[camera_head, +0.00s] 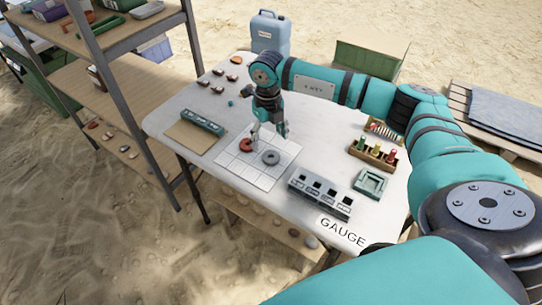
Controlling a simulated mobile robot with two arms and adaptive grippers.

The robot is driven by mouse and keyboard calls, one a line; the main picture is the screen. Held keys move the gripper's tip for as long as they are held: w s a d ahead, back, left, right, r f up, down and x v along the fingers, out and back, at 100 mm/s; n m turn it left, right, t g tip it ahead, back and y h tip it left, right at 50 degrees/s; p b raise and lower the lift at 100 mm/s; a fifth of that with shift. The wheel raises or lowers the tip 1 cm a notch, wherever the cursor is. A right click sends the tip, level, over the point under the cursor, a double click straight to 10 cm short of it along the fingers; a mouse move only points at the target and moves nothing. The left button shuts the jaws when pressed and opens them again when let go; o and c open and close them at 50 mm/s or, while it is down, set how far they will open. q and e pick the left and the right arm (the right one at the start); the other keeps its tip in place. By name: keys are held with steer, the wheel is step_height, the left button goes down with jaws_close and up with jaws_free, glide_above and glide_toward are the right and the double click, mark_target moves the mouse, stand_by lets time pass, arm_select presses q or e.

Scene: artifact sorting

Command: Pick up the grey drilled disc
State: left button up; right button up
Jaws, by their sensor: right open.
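The grey drilled disc (271,157) lies flat on a white gridded sheet (262,179) on the table, its centre hole visible. A reddish-brown ring-shaped disc (246,146) lies on the same sheet, just left of it. My right gripper (269,136) points down above the back of the sheet, over the gap between the two discs. It is open, with nothing seen between its fingers. It partly covers the back of the sheet. My left gripper is out of view.
A grey slotted gauge block (320,193), a green square tray (370,182) and a wooden rack with coloured pieces (373,153) stand to the right. A long green box (202,122) and small brown pieces lie left. A blue jug (270,35) stands behind; shelves (110,45) flank the left.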

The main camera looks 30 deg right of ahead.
mark_target(270, 158)
steer(key=shift+f, duration=0.6)
steer(key=f, duration=0.3)
steer(key=f+p, duration=0.1)
steer(key=shift+s+f, duration=0.15)
steer(key=shift+s, duration=0.25)
steer(key=shift+f, duration=0.5)
steer(key=c, duration=1.2)
steer(key=shift+r, duration=0.1)
